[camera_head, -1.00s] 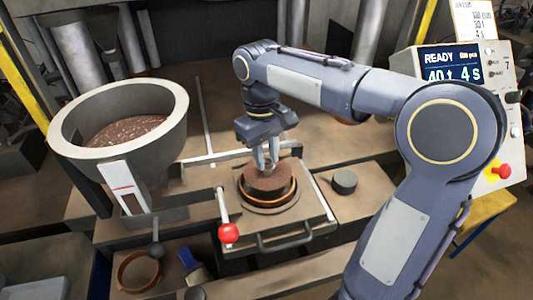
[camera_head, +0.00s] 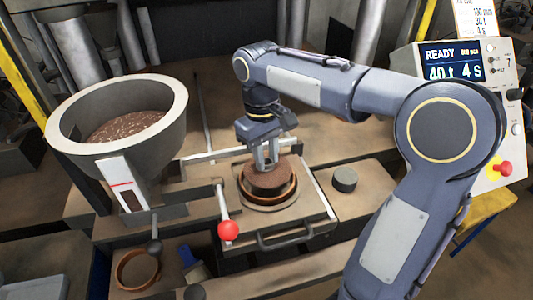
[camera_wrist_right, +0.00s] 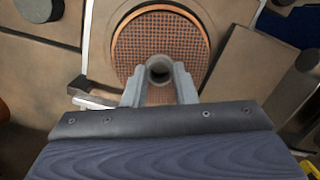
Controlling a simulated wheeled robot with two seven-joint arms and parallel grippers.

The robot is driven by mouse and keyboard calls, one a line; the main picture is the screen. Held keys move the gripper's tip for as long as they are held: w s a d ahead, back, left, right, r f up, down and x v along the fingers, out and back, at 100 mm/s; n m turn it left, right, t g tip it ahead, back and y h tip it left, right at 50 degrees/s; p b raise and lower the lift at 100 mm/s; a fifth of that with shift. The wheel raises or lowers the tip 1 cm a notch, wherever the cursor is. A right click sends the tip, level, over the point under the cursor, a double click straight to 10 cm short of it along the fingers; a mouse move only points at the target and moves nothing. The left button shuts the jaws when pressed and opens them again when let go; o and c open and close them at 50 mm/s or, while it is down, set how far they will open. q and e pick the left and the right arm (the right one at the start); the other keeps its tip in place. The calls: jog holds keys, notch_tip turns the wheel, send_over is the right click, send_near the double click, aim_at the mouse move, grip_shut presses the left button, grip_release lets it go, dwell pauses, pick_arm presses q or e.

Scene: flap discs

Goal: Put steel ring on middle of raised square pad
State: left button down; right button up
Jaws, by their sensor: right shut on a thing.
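My right gripper (camera_head: 266,162) points down over a round brown disc (camera_head: 268,178) at the middle of the press. In the right wrist view, its fingers (camera_wrist_right: 158,85) are shut on a small grey steel ring (camera_wrist_right: 159,66). The ring is in front of a round mesh-faced disc (camera_wrist_right: 135,50), near its centre line; whether it touches the disc I cannot tell. The disc sits inside a copper-coloured round rim on a raised square plate (camera_head: 312,215) with a front handle. The ring is hidden or too small in the head view. My left gripper is not in view.
A large grey bowl (camera_head: 70,112) of brown grain stands at the left. A lever with a red knob (camera_head: 228,230) rises beside the plate. A dark cylinder (camera_head: 344,180) stands to its right. A loose copper ring (camera_head: 137,270) and a brush lie at front left.

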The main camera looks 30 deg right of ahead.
jog(key=shift+f, duration=0.15)
jog(key=o, duration=1)
jog(key=r, duration=0.5)
jog(key=w+r, duration=0.1)
jog(key=r, duration=0.1)
jog(key=shift+r, duration=0.35)
jog(key=shift+s+a, duration=0.1)
jog(key=shift+s, duration=0.05)
